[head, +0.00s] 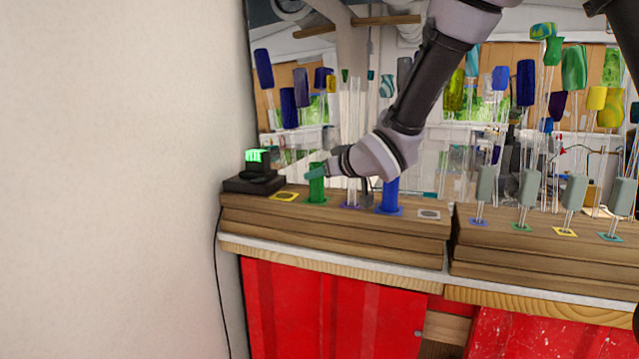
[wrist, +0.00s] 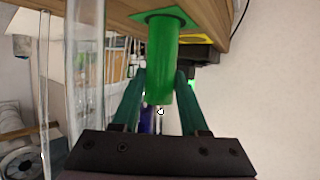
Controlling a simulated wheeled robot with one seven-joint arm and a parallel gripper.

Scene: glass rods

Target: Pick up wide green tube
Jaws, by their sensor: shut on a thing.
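The wide green tube (head: 317,183) stands upright on a green square on the left wooden block in the head view. It also shows in the wrist view (wrist: 161,62), between the two teal fingers of my gripper (wrist: 160,88). My gripper (head: 316,170) reaches the tube from the right, near its upper part, and is shut on it. In the wrist view the tube's base meets the green square. My wrist hides part of what stands behind it in the head view.
A wide blue tube (head: 390,195) and clear tubes (head: 354,140) stand right of the green tube. A black device with a green display (head: 255,165) is at the left. Grey-handled rods (head: 529,188) stand on the right block. A yellow square (head: 285,196) is bare.

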